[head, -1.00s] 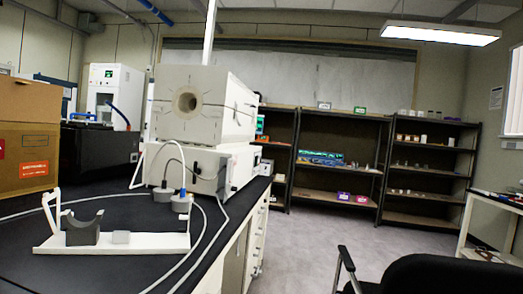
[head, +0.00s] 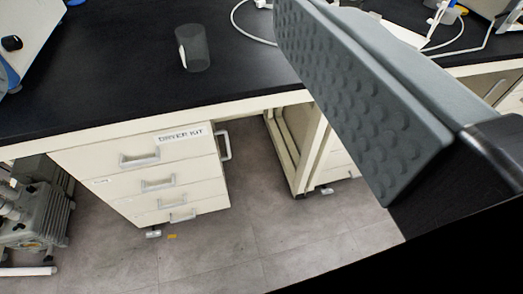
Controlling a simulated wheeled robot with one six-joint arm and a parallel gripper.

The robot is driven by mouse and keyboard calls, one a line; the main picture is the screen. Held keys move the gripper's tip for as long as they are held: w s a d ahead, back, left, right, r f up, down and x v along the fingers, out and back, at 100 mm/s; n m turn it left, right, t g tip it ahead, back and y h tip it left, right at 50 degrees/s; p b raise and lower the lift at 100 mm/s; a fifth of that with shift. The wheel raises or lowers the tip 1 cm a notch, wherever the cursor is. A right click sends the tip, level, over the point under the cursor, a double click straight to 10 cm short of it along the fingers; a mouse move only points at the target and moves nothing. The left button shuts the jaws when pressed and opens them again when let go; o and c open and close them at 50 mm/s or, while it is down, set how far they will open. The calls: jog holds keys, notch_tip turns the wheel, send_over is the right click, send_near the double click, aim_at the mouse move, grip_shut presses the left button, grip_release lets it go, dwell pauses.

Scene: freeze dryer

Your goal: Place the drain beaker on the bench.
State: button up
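A see-through grey beaker (head: 194,52) stands upright on the black bench top (head: 110,70), with a white mark on its left side. It looks empty. My gripper (head: 285,8) shows as one large grey finger with a bumpy pad, reaching from the lower right to the top edge. The bumpy inner face is bare and nothing is pressed against it. The other finger is out of frame. The beaker is left of the visible finger and apart from it.
A white and blue device with a black knob (head: 12,43) stands at the bench's left end. Drawers labelled DRYER KIT (head: 140,175) are below. A grey pump (head: 40,208) is on the floor at left. A white hose (head: 238,25) lies behind the beaker. Bench around the beaker is clear.

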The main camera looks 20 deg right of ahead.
aim_at(191, 39)
jog(key=w+f+g, duration=0.1)
jog(key=w+f, duration=0.6)
jog(key=w, duration=0.8)
jog(key=w+f+g, duration=0.1)
jog(key=w+f, duration=0.6)
jog(key=w, duration=0.8)
jog(key=w+f+g, duration=0.1)
jog(key=w+f, duration=0.7)
jog(key=w, duration=0.7)
jog(key=shift+w+a, duration=0.15)
jog(key=shift+w, duration=0.25)
jog(key=shift+w+f, duration=0.5)
jog(key=shift+w, duration=0.1)
jog(key=shift+f+x, duration=0.15)
jog(key=shift+x, duration=0.8)
jog(key=shift+f+x, duration=0.15)
jog(key=shift+x, duration=0.8)
jog(key=shift+s, duration=0.1)
jog(key=shift+c, duration=0.2)
jog(key=c, duration=1.2)
